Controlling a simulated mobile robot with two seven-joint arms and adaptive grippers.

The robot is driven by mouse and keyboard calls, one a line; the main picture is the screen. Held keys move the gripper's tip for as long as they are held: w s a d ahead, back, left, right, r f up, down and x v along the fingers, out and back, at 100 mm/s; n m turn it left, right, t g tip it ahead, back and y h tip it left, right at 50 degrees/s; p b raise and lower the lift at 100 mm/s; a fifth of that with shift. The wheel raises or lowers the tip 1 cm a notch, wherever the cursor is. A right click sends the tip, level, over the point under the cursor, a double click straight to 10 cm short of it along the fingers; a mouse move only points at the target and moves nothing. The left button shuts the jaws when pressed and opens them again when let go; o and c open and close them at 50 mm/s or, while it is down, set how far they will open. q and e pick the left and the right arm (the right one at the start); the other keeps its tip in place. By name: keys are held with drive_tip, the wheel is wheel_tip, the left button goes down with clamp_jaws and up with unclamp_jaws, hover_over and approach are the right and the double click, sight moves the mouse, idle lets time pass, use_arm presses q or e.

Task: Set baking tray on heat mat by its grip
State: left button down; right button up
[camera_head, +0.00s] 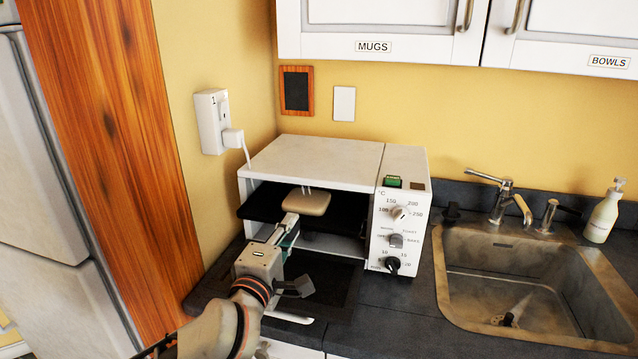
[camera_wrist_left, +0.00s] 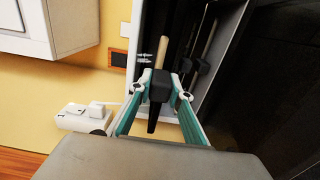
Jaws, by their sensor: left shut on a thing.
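The baking tray (camera_head: 260,206) is dark and flat and sits in the open toaster oven (camera_head: 315,158), its left front part jutting out at the opening. A beige slab-like piece (camera_head: 306,202) lies on it. My left gripper (camera_head: 289,226) is at the oven's front, shut on the tray's grip. In the left wrist view, the teal-edged fingers close on the black grip (camera_wrist_left: 159,86), and the tray shows nearly edge-on. My arm hides part of the tray and counter. I cannot clearly make out the heat mat; a dark rounded surface (camera_head: 203,298) shows left of my arm. My right gripper is out of view.
The oven door (camera_head: 325,283) is folded down in front of the oven. The knob panel (camera_head: 398,215) is to the right, then the sink (camera_head: 515,285) and a soap bottle (camera_head: 604,212). A wooden panel (camera_head: 125,130) rises close on the left.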

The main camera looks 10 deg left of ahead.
use_arm(q)
drive_tip(key=s+p, duration=0.3)
drive_tip(key=s, duration=1)
drive_tip(key=shift+a, duration=0.2)
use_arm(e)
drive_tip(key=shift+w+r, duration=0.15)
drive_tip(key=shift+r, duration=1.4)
use_arm(q)
drive_tip(key=shift+w+r, duration=0.1)
drive_tip(key=shift+r, duration=0.15)
